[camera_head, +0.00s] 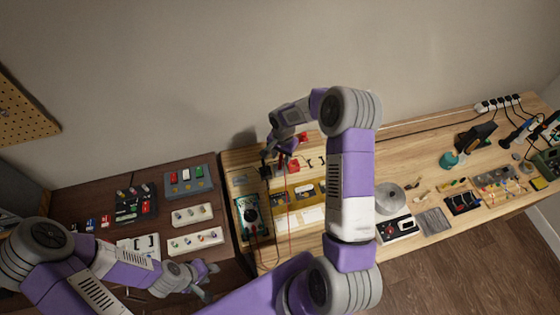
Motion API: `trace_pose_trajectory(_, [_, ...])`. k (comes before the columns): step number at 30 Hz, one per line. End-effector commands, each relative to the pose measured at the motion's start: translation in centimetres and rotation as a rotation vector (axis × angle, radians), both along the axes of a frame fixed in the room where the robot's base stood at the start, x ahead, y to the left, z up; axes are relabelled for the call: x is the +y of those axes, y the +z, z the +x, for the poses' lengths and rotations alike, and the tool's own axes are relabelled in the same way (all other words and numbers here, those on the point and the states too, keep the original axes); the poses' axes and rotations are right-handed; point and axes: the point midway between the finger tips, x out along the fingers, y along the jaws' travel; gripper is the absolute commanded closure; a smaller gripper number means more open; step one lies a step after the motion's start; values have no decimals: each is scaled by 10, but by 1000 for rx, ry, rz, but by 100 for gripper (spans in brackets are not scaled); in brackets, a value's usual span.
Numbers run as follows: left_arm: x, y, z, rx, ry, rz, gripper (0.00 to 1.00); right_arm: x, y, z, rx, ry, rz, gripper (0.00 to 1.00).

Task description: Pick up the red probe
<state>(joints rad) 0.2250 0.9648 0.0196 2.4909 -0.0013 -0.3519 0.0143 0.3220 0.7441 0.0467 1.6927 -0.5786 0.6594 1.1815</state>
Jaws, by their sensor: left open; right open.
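My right gripper (279,157) is open, above the back-left part of the light wooden bench. A small red piece (293,166), which may be the red probe, is just beside its fingertips. A thin red lead (289,225) runs down from near there. It is too small to tell whether the gripper touches the piece. A black piece (265,171) is just left of the fingertips. A green-and-black meter (251,214) lies at the bench's left edge. My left gripper (208,281) is open and empty, low in front of the dark table.
The dark table (85,198) at left holds trays of small parts, including a grey tray (189,181). My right arm hides the bench's middle. A round metal tin (390,198), tools and a power strip (497,103) are further right.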

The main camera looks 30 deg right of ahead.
Motion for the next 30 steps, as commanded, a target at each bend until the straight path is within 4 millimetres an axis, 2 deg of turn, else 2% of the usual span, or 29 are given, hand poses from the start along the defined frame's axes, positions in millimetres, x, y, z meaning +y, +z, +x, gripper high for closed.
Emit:
trace_pose_trajectory(7, [0,9,0,0,0,0,57,2,-34,2,4,0,2,57])
trace_pose_trajectory(16, [0,9,0,-1,0,0,57,2,-40,3,0,1,1,57])
trace_pose_trajectory(17, [0,9,0,-1,0,0,57,2,-40,3,0,1,1,58])
trace_pose_trajectory(25, [0,9,0,-1,0,0,57,2,-40,3,1,1,2,100])
trace_pose_trajectory(30, [0,9,0,-1,0,0,57,2,-40,3,1,1,2,100])
